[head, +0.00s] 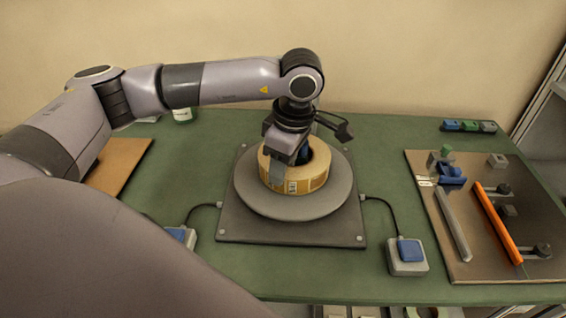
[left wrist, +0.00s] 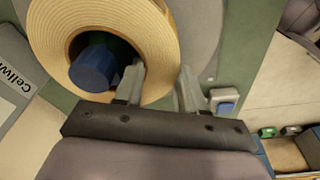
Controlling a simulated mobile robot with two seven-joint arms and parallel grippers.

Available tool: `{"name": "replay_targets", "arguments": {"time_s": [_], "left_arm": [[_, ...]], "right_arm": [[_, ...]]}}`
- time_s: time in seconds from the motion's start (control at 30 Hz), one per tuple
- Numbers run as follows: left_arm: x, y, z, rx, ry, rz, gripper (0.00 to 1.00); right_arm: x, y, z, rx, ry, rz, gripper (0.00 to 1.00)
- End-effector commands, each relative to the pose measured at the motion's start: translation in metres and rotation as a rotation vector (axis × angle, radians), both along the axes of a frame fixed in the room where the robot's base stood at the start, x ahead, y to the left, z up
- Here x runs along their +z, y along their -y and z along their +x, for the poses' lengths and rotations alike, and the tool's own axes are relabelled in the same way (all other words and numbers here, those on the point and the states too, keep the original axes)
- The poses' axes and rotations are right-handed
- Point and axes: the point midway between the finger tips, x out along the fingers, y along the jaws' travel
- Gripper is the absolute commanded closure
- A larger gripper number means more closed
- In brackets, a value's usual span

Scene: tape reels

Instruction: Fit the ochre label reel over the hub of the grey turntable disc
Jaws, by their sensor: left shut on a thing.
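The ochre label reel (head: 307,184) is a wide ring low over the grey turntable disc (head: 335,200). My left gripper (head: 281,164) comes down from above and is shut on the reel's wall. In the left wrist view, one finger is inside the hole of the reel (left wrist: 158,45) and the other is outside; the fingers (left wrist: 160,88) pinch the wall between them. The blue-topped hub (left wrist: 92,68) shows within the reel's hole, off its middle. I cannot tell whether the reel touches the disc; its underside is hidden. My right gripper is not in view.
The disc sits on a dark square base plate (head: 290,238). Cables run to blue-topped boxes (head: 408,257) and (head: 181,237) at its sides. A brown board (head: 483,262) with an orange bar and other parts lies right. A jar (head: 181,115) stands behind.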

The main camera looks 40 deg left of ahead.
Motion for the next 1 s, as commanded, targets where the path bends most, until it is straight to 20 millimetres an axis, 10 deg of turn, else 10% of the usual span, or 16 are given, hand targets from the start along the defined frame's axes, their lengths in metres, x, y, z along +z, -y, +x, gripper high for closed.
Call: {"name": "replay_targets", "arguments": {"time_s": [0.43,0.47,0.5,1.0], "left_arm": [[-0.007,0.000,0.001,0.000,0.004,0.000,1.00],[-0.006,0.000,0.000,0.001,0.001,0.000,0.54],[-0.006,0.000,0.000,0.001,0.001,0.000,0.50],[0.013,0.003,0.002,-0.001,0.006,-0.002,0.50]], "right_arm": [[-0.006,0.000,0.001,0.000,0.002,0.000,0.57],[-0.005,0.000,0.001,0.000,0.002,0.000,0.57],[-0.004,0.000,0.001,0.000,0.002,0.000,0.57],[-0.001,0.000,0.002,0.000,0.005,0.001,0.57]]}}
